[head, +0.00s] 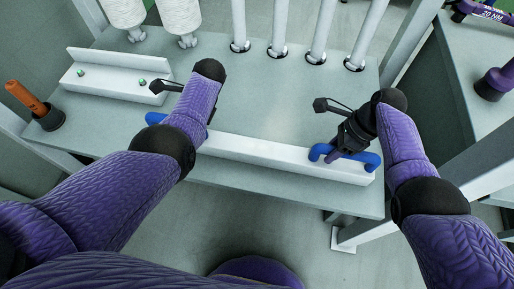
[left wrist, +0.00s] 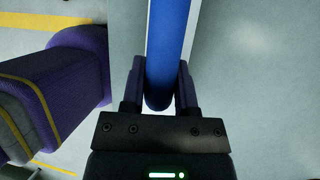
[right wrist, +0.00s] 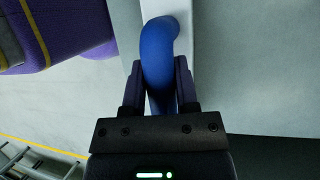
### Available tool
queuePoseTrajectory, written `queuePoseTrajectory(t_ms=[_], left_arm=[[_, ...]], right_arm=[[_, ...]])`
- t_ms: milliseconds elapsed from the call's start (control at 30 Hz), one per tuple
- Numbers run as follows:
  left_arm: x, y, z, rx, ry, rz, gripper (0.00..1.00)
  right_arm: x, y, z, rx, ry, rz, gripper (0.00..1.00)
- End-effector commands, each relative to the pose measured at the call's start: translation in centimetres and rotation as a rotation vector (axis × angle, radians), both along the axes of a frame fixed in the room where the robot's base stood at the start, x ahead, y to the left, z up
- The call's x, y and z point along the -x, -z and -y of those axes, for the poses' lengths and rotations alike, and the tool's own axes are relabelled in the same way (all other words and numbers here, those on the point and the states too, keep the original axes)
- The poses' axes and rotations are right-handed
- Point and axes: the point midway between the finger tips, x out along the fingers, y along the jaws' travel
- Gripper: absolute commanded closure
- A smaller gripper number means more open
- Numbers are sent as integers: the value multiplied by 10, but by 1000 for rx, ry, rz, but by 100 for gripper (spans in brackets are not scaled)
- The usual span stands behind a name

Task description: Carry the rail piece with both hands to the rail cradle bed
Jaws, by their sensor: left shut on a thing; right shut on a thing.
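The rail piece (head: 265,151) is a long white bar with a blue handle near each end. It lies along or just above the front of the grey table; I cannot tell if it touches. My right gripper (head: 337,150) is shut on the right blue handle (head: 368,161), which also shows between the fingers in the right wrist view (right wrist: 160,60). My left gripper (left wrist: 160,85) is shut on the left blue handle (left wrist: 168,40); in the head view my arm mostly hides it. A white angled bed with small green marks (head: 115,78), likely the rail cradle bed, stands at the back left.
The grey table (head: 265,95) is clear in its middle. Several white posts (head: 318,35) and white rolls (head: 180,18) stand along its back. An orange-handled tool (head: 27,98) stands in a black holder at the left. Another table (head: 480,70) is at the right.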

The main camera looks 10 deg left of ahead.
Motion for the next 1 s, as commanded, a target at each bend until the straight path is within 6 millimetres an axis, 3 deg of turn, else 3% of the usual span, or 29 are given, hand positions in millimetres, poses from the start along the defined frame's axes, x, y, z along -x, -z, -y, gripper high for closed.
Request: queuePoseTrajectory(t_ms=[433,800,1000], left_arm=[[-1,-5,0,-1,0,4,100],[-5,-66,0,-1,0,41,100],[-5,-67,0,-1,0,41,100]], right_arm=[[-1,-5,0,-1,0,5,100],[-5,-66,0,-1,0,41,100],[-5,-67,0,-1,0,41,100]])
